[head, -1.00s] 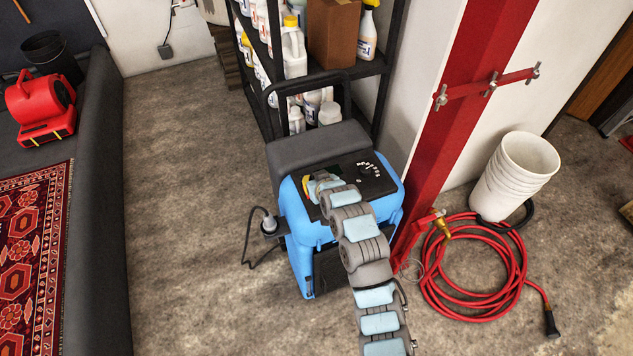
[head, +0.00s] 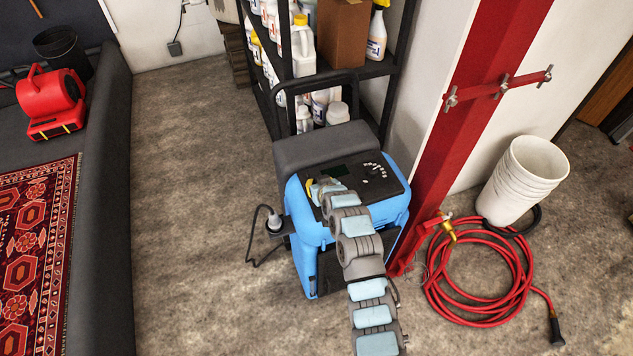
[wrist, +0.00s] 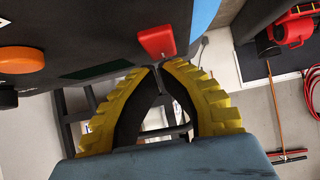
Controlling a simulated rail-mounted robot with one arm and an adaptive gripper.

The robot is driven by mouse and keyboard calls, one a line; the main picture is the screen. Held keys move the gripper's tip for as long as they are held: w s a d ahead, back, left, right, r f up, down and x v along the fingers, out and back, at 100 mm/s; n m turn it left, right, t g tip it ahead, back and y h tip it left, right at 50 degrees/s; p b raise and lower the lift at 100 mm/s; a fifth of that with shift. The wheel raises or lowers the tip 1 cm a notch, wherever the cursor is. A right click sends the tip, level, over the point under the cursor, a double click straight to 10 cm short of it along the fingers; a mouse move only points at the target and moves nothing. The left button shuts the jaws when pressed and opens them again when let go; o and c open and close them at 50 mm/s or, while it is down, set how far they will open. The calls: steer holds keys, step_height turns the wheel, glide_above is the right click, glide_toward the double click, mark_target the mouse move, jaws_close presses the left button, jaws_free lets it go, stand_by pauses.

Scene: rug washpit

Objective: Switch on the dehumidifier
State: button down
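The blue dehumidifier (head: 312,222) stands upright on the floor in the head view. Its dark top panel (head: 395,183) bears a dial with white marks and a small dark display. In the wrist view a red switch (wrist: 156,42) sticks out near the panel's edge. My gripper (wrist: 159,66) has yellow ribbed fingers whose tips meet with nothing between them, close to the red switch; I cannot tell whether they touch it. In the head view my gripper (head: 316,189) is over the panel's left part, and my arm hides part of the panel and front.
A plug and cord (head: 273,222) hang at the machine's left side. A shelf with bottles (head: 303,50) stands behind it. A red post (head: 470,130), a coiled red hose (head: 480,290) and white buckets (head: 523,180) are at right. Floor at left is clear.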

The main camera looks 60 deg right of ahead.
steer(key=shift+w+d+f+g+y+p, duration=0.25)
steer(key=shift+f+g+y+p, duration=0.15)
steer(key=shift+g+y+p, duration=0.1)
steer(key=shift+s+a+f, duration=0.1)
steer(key=shift+s, duration=0.05)
steer(key=shift+s+a+r+p, duration=0.2)
steer(key=shift+s+a+p, duration=0.35)
steer(key=shift+p, duration=0.05)
steer(key=shift+r, duration=0.1)
steer(key=r+p, duration=0.1)
steer(key=r, duration=0.2)
steer(key=r+p, duration=0.1)
steer(key=shift+w+d+r+p, duration=0.2)
steer(key=shift+w+r+p, duration=0.05)
steer(key=shift+r+p, duration=0.1)
steer(key=shift+s+r, duration=0.1)
steer(key=shift+s, duration=0.05)
steer(key=v, duration=0.9)
steer(key=shift+w+d+r, duration=0.15)
steer(key=shift+w+r, duration=0.1)
steer(key=shift+r, duration=0.05)
